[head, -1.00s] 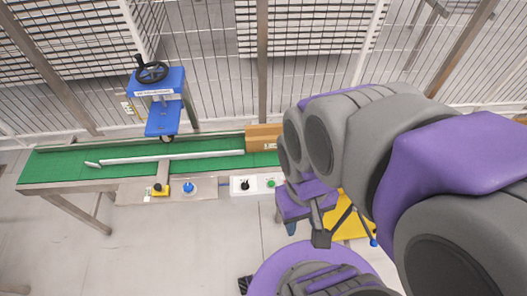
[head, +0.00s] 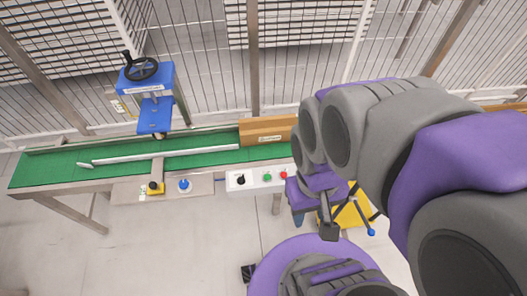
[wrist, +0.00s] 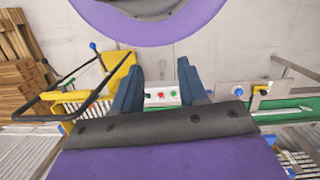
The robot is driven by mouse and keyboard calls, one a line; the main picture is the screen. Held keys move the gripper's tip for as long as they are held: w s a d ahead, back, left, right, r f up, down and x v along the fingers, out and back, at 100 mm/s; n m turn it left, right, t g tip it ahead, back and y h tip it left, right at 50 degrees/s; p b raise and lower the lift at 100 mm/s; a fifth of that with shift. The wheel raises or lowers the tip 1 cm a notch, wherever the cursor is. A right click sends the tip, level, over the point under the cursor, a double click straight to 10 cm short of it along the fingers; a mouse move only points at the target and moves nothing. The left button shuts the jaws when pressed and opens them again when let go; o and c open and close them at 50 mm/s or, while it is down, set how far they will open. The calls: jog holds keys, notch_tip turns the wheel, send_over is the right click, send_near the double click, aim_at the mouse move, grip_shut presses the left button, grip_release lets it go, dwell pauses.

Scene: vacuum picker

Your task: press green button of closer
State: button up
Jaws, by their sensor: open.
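The closer's white control box (head: 256,188) sits at the front edge of the green conveyor. It carries a black knob (head: 240,180), the green button (head: 267,177) and a red button (head: 283,174), left to right. In the wrist view the box (wrist: 152,103) shows between my fingers, with the green button (wrist: 172,93) small there. My gripper (wrist: 159,70) is open and empty, its two dark blue fingers apart. In the head view my gripper (head: 313,222) hangs right of the box, apart from the buttons, partly hidden by my arm.
A cardboard box (head: 262,132) lies on the green conveyor (head: 60,168). A blue press with handwheel (head: 150,85) stands over it. A blue knob (head: 184,185) and a yellow-based knob (head: 155,188) are left. A yellow frame (head: 350,214) is right of my gripper. Wooden stacks (wrist: 18,50) show left.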

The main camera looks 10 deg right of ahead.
grip_shut()
dwell(1.5)
